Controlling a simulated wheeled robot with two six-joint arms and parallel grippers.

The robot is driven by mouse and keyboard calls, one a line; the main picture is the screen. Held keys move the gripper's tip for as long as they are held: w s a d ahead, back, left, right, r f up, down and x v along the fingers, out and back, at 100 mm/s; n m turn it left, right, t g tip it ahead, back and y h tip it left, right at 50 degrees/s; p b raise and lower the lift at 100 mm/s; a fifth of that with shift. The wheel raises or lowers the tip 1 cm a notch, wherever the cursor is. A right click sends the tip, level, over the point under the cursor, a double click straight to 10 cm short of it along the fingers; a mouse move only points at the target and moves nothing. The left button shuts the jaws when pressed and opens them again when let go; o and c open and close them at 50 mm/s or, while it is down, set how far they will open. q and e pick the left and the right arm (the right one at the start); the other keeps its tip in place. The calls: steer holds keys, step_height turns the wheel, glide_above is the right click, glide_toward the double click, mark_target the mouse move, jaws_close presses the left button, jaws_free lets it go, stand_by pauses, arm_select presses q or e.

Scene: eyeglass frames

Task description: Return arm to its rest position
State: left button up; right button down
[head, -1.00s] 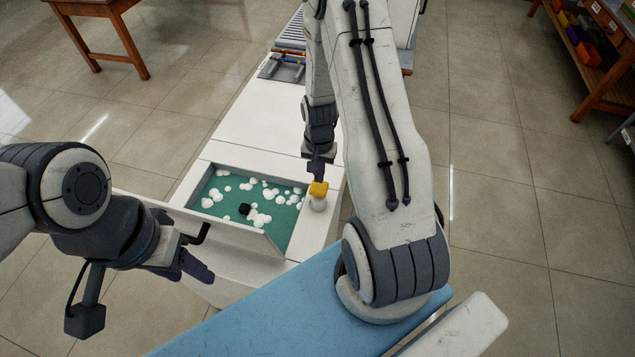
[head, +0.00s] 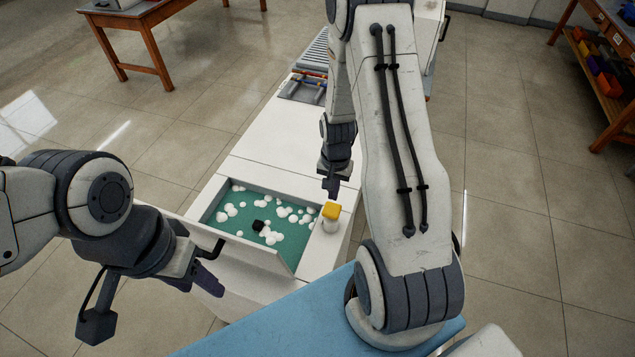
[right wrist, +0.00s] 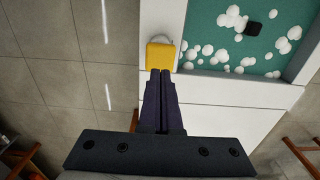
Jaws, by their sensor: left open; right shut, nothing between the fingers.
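My right gripper (head: 331,190) is shut and empty above the white counter, close behind a small white bottle with a yellow cap (head: 331,211). In the right wrist view its closed fingers (right wrist: 162,75) point at the yellow cap (right wrist: 161,56); whether they touch it I cannot tell. The bottle stands upright on the counter beside the green-floored recess. My left gripper (head: 208,279) is open at the lower left, by the handle of the raised white panel (head: 230,243). Part of the left gripper is hidden behind its wrist.
The green recess (head: 232,225) holds several white balls and a black cube (head: 258,225). A grey rack (head: 303,88) with tools lies further back on the counter (head: 262,150). A wooden table (head: 160,20) and a shelf with coloured bins (head: 600,70) stand apart on the tiled floor.

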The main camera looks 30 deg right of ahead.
steer(key=s+a+r+n+t, duration=0.1)
steer(key=s+a+r+n, duration=0.1)
steer(key=a+r+n, duration=0.5)
steer(key=s+a+r+n+t, duration=0.2)
steer(key=s+a+r+n, duration=0.15)
steer(key=r, duration=0.65)
steer(key=s+a+f+n+g+y+b, duration=0.1)
steer(key=s+a+n+g+b, duration=0.2)
steer(key=s+a, duration=1)
steer(key=a+n+b, duration=0.1)
steer(key=n+b, duration=0.2)
steer(key=b, duration=0.1)
steer(key=shift+f, duration=0.15)
